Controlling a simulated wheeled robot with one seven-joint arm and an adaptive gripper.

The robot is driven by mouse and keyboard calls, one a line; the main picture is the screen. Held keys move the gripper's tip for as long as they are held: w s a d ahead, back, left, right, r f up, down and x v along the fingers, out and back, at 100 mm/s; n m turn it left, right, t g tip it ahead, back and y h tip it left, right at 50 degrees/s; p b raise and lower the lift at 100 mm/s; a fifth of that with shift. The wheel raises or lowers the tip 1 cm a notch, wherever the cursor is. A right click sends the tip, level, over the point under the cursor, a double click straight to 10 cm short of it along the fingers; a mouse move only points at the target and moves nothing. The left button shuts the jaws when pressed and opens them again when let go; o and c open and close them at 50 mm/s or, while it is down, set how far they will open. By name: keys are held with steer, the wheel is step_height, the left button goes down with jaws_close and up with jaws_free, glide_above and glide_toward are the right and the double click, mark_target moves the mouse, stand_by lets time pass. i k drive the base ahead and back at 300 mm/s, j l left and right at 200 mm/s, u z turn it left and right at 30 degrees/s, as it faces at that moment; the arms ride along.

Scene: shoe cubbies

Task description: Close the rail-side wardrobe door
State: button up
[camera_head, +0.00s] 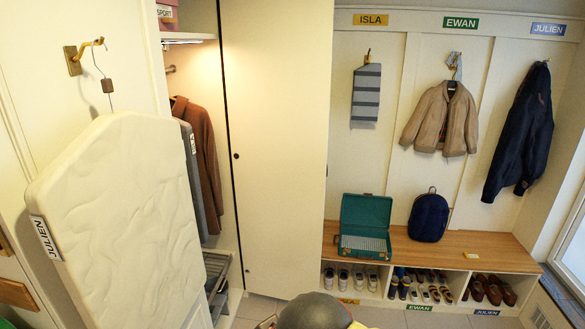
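The wardrobe stands left of centre. Its rail side is open and shows a rail (170,70) with a brown coat (200,150) and a grey garment hanging inside. A cream panel (125,60) at the left appears to be the rail-side door, swung wide open. A brass hook (85,53) on it carries a white garment bag (125,220) labelled JULIEN, which covers much of the panel. The other wardrobe door (278,150) is shut, with a small dark knob (236,156). My gripper's fingers do not show; a grey rounded part at the bottom centre looks like my arm.
A grey pull-out drawer or basket (217,275) sits low in the open side. A bench (470,250) at right bears an open green case (365,225) and a navy backpack (429,216), with shoe cubbies below. Some tiled floor (262,305) shows before the shut door.

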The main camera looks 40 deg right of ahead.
mark_target(277, 54)
steer(key=i+l+z, duration=0.75)
steer(key=l, duration=0.2)
steer(key=i+l, duration=0.35)
steer(key=i+l+z, duration=0.1)
steer(key=i+l, duration=0.2)
steer(key=i, duration=0.25)
steer(key=i+l, duration=0.3)
steer(key=i, duration=0.15)
steer(key=i+l, duration=0.3)
steer(key=i+l+z, duration=0.1)
steer(key=i+l, duration=0.15)
steer(key=i, duration=0.3)
